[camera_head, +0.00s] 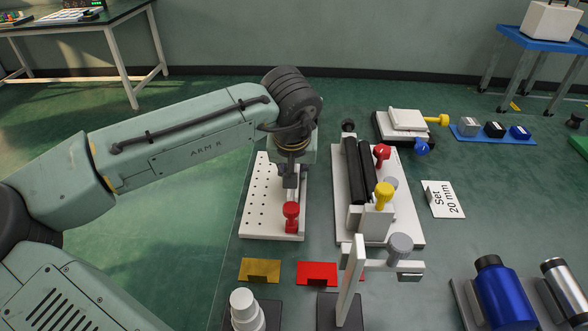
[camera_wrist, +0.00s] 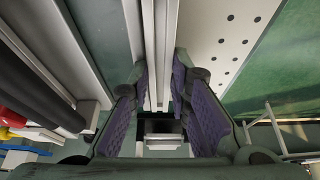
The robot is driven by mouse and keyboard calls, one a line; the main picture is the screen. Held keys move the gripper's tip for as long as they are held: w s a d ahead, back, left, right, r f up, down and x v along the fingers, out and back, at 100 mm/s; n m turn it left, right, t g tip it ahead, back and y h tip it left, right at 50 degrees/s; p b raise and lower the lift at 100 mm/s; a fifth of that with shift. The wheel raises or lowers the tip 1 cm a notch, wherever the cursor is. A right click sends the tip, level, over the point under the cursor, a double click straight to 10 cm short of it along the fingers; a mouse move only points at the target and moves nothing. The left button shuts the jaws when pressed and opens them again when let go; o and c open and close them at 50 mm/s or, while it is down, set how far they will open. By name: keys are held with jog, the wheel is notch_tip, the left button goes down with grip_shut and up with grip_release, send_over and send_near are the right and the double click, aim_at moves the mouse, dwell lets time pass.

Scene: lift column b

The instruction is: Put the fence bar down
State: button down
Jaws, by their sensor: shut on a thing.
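My gripper (camera_head: 288,180) is over the white perforated plate (camera_head: 262,205) left of centre in the head view. In the wrist view its two purple-padded fingers (camera_wrist: 163,110) are shut on the fence bar (camera_wrist: 160,50), a long pale grey bar running away from between them. The perforated plate (camera_wrist: 215,40) lies right of the bar in that view. A red knob (camera_head: 291,212) stands at the plate's near end, just in front of my gripper. My gripper hides much of the bar in the head view. I cannot tell whether the bar touches the plate.
Right of the plate is a white-based device with black rollers (camera_head: 354,170) and red and yellow knobs. A "Set 20 mm" card (camera_head: 442,199) lies farther right. A grey-topped upright stand (camera_head: 352,280) is near.

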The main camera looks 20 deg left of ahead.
jog(key=shift+s+d+f+b, duration=0.1)
jog(key=shift+s+f+b, duration=0.1)
jog(key=shift+f, duration=0.3)
jog(key=shift+s+d+f+b, duration=0.1)
jog(key=shift+s+f, duration=0.1)
jog(key=shift+f, duration=0.25)
jog(key=c, duration=1.9)
grip_release()
jog(key=o, duration=0.3)
jog(key=shift+w+f, duration=0.2)
jog(key=shift+o, duration=0.9)
jog(key=shift+a, duration=0.1)
jog(key=shift+r, duration=0.1)
jog(key=shift+r, duration=0.15)
jog(key=v, duration=1.1)
jog(key=shift+r, duration=0.45)
